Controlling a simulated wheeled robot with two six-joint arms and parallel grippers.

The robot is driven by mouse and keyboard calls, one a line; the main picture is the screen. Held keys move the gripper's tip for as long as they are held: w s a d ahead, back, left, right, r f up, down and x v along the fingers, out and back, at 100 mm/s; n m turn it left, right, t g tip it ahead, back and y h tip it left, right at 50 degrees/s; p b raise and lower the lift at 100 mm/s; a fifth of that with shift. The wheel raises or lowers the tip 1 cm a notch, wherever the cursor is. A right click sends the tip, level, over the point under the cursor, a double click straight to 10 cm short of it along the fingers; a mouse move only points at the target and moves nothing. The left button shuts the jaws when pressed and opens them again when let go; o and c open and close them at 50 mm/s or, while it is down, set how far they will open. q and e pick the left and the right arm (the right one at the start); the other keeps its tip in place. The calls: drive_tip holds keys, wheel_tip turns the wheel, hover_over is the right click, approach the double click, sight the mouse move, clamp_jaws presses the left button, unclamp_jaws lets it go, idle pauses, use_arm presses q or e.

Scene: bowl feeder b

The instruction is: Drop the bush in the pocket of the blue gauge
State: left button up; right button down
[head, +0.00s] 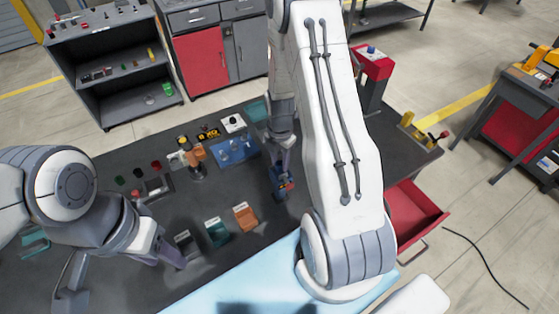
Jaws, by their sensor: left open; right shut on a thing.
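The blue gauge (281,194) appears as a small dark blue block on the dark bench, right of the orange block. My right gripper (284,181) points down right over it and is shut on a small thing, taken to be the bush. The bush is too small and too covered by the fingers to make out. I cannot tell whether it touches the gauge's pocket. A small red patch shows at the fingertips. My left gripper (177,260) is open and low over the bench, close to the black block.
Black (185,241), green (216,231) and orange (245,216) blocks stand in a row left of the blue gauge. A blue tray (236,152), an orange-brown fixture (196,163) and small coloured cups stand behind. A red drawer (413,212) is open at the right.

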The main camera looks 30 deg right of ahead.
drive_tip(key=shift+c, duration=2.3)
unclamp_jaws()
drive_tip(key=shift+w+r, duration=0.1)
drive_tip(key=shift+r, duration=0.45)
wheel_tip(320, 180, up, 9)
drive_tip(key=b, duration=0.2)
drive_tip(key=shift+r+b, duration=0.2)
drive_tip(key=shift+b, duration=0.2)
